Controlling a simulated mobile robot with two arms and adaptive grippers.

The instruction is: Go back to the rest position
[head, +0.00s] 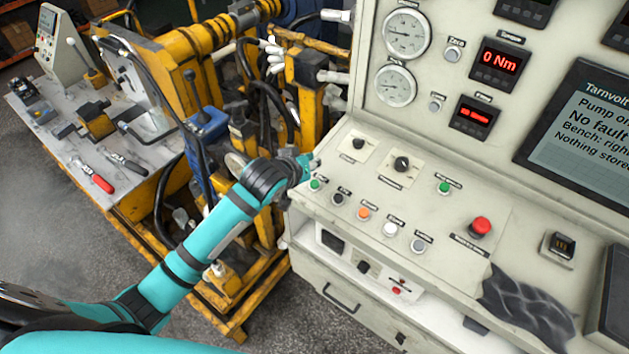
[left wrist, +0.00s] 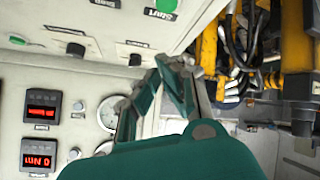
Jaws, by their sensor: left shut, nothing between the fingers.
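My left gripper (head: 308,162) is at the end of the teal arm that comes in from the left. It is at the left edge of the control console (head: 420,205), just above a green button (head: 315,184). In the left wrist view my left gripper (left wrist: 158,78) has its fingertips together with nothing between them. In that view the green button (left wrist: 166,5) is at the top edge, apart from the fingers. My right gripper is in neither view.
The console panel carries gauges (head: 407,34), red displays (head: 501,63), a red mushroom button (head: 481,227) and a screen (head: 580,125). Yellow machinery with hoses (head: 303,70) stands behind my left arm. A grey workbench (head: 70,140) with hand tools is at the left. Open floor lies at the lower left.

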